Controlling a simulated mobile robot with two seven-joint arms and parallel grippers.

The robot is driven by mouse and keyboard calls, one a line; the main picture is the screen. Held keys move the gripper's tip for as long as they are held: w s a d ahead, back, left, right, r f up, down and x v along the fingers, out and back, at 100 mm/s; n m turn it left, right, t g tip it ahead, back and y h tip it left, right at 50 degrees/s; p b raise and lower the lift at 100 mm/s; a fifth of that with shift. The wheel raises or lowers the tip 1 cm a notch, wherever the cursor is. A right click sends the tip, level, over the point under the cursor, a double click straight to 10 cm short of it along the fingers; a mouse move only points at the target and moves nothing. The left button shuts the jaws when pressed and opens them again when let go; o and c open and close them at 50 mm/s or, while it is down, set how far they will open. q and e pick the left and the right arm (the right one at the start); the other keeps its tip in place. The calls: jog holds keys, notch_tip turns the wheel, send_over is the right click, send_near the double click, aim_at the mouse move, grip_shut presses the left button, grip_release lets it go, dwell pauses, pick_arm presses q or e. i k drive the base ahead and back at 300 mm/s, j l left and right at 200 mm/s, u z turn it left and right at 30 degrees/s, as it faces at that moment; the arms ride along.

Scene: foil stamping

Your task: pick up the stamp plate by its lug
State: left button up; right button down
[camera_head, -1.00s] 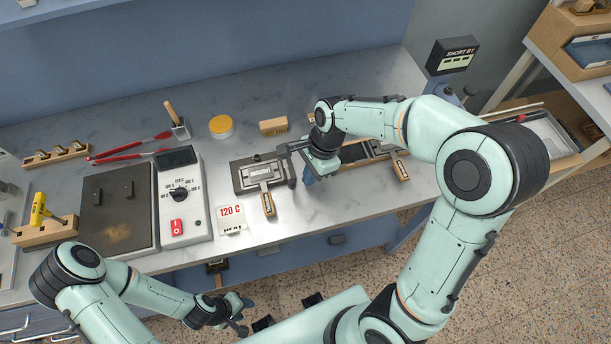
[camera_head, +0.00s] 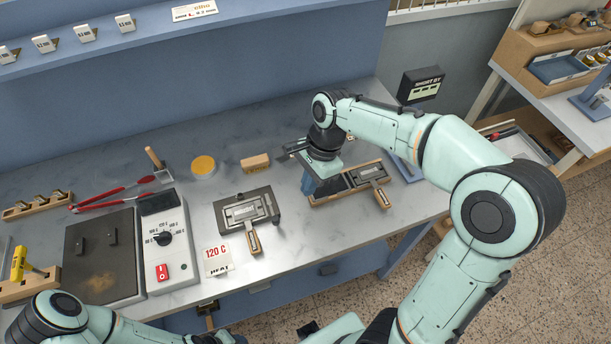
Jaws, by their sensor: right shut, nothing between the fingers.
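A metal stamp plate (camera_head: 245,211) sits in a dark frame (camera_head: 226,221) mid-bench, with a wooden-handled piece at its near side. A similar wooden-handled piece (camera_head: 372,173) lies in a wooden tray (camera_head: 322,199) on the right. I cannot tell which part is the lug. My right gripper (camera_head: 287,150) is shut and empty, behind and to the right of the dark frame, apart from it. My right wrist hides part of the bench and the tray's left end. My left gripper (camera_head: 230,339) is mostly cut off at the bottom edge.
A hot plate (camera_head: 103,278) with two small dark upright pieces and a control box (camera_head: 168,250) stand left. A wooden block (camera_head: 255,162) and a yellow round tin (camera_head: 203,166) lie behind the frame. A 120 C card (camera_head: 218,260) stands in front.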

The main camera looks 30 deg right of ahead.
aim_at(246, 213)
jog(key=k, duration=1)
